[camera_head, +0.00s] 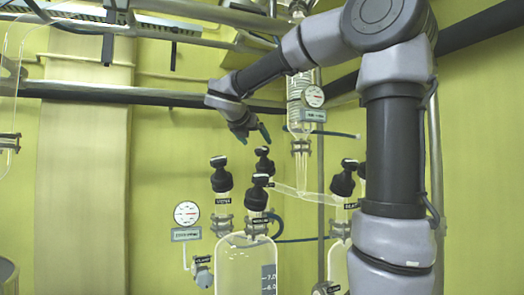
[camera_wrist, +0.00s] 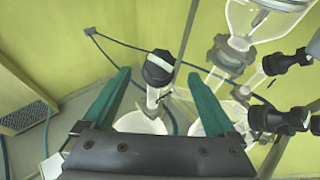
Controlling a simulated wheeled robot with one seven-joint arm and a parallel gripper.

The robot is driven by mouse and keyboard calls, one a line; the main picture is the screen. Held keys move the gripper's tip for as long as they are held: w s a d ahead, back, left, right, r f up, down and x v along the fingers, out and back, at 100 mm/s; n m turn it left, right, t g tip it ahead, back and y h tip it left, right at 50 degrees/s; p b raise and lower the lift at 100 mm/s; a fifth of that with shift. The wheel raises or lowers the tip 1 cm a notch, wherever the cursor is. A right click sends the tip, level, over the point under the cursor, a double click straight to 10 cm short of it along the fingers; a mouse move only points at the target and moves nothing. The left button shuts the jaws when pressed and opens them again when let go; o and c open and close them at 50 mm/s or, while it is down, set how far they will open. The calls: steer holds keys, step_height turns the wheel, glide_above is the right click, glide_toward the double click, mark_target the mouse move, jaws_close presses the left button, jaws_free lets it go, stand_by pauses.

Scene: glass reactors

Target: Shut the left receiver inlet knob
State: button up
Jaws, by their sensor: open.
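Several black knobs top the glass receivers in the head view: one on the left neck (camera_head: 221,180), one at the front (camera_head: 257,198), one behind it (camera_head: 264,163) and others to the right (camera_head: 344,182). Their labels are too small to read surely, so I cannot tell which is the left receiver inlet knob. My gripper (camera_head: 256,136) is open and empty, pointing down above the left receiver (camera_head: 245,268). In the wrist view, a black knob with a grey top (camera_wrist: 158,68) shows between the teal fingertips of my gripper (camera_wrist: 159,74), seemingly beyond them; no contact is visible.
Another gauge (camera_head: 187,213) is on the left wall. More black knobs (camera_wrist: 280,120) stand close on the right in the wrist view. Dark rails (camera_head: 110,93) cross the wall.

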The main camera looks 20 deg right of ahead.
mark_target(261, 148)
steer(key=x, duration=0.7)
steer(key=shift+f, duration=0.1)
steer(key=shift+s, duration=0.1)
steer(key=c, duration=1.4)
